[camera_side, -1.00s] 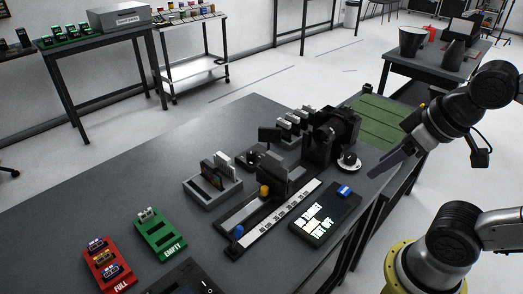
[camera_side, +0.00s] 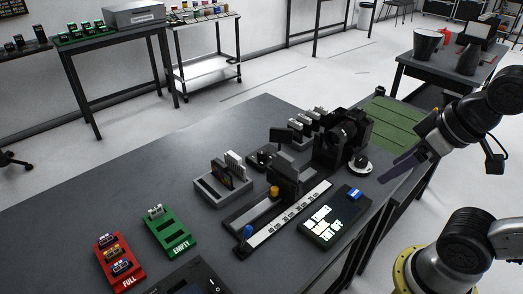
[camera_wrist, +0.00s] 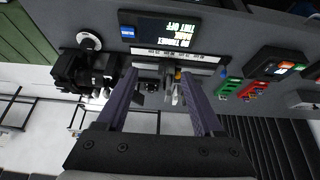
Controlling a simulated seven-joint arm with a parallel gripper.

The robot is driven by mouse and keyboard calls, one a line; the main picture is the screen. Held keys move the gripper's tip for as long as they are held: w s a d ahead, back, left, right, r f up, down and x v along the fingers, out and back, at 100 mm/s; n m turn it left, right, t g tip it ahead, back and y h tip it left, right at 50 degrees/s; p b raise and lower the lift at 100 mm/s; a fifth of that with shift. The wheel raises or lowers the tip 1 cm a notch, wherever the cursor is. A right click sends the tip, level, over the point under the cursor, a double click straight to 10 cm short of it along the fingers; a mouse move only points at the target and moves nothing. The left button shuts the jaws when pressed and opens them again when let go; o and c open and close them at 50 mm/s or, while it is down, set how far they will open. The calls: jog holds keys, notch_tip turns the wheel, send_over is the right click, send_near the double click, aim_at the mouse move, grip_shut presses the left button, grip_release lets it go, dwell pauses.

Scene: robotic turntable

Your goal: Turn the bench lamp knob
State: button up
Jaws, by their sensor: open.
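A round black-and-white knob-like part (camera_side: 361,164) sits beside a black machine (camera_side: 343,137), left of and slightly above my fingertips in the side view. It shows at upper left in the wrist view (camera_wrist: 89,41), clear of the fingers. A yellow knob (camera_side: 274,191) and a blue knob (camera_side: 248,232) stand along a scaled rail. None is labelled as the lamp knob, so I cannot tell which it is.
A dark panel with lit text (camera_side: 335,217) lies at the bench's right edge. A grey slotted holder (camera_side: 223,187), a green EMPTY tray (camera_side: 173,231) and a red FULL tray (camera_side: 121,259) stand to the left. The bench's far left area is clear.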

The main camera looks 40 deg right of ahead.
jog(key=w+r+n, duration=0.7)
jog(key=w+r, duration=0.1)
jog(key=r, duration=0.3)
jog(key=n+g, duration=0.6)
send_over(262, 151)
notch_tip(262, 151, down, 15)
notch_tip(262, 151, down, 14)
jog(key=shift+f, duration=0.1)
jog(key=shift+c, duration=0.2)
